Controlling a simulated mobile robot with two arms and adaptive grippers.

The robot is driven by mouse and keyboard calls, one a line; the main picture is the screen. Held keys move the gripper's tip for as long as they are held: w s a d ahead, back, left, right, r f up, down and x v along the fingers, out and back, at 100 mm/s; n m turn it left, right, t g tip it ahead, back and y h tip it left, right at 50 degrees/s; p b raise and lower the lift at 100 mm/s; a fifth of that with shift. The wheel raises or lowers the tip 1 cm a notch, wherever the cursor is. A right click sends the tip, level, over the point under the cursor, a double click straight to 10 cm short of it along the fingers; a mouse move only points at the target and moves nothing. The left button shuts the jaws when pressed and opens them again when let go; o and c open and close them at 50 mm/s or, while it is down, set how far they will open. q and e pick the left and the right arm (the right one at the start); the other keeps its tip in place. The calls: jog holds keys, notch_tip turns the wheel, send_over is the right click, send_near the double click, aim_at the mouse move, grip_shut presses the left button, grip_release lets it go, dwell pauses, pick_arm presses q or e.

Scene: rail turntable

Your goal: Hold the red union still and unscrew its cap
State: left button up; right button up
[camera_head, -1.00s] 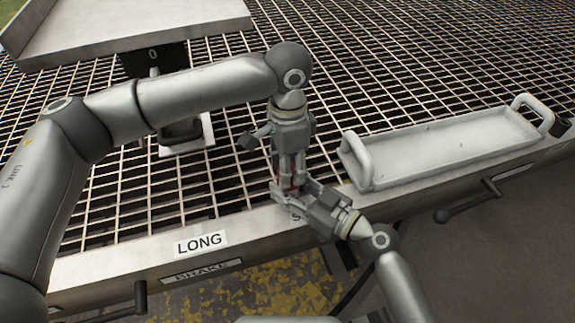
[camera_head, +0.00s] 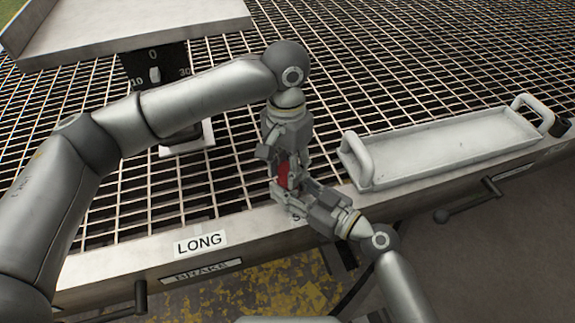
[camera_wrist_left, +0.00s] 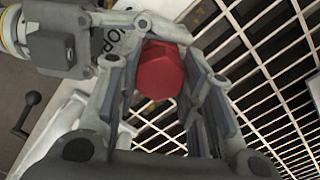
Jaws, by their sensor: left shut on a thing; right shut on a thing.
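The red union (camera_head: 283,174) shows as a small patch of red between my two grippers, above the front edge of the grating. In the left wrist view its red faceted top (camera_wrist_left: 160,71) fills the space between the fingers. My left gripper (camera_head: 284,165) comes from above and is shut on the top part of the union, the cap. My right gripper (camera_head: 287,190) comes from the lower right and is shut on the union lower down. The fingers hide most of the union, so its thread and any gap under the cap cannot be seen.
A pale tray (camera_head: 450,148) with raised handles lies on the grating to the right. A dial post (camera_head: 155,75) under a metal plate stands at the back left. The front rail (camera_head: 120,270) carries a LONG label and a brake lever. Grating (camera_head: 400,60) behind is open.

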pick_arm(q)
jog(key=n, duration=0.6)
dwell(0.3)
jog(key=n, duration=0.6)
jog(key=shift+f+h, duration=0.1)
jog(key=shift+h, duration=0.2)
jog(key=o, duration=1.1)
jog(key=shift+o, duration=0.6)
jog(key=shift+r, duration=0.2)
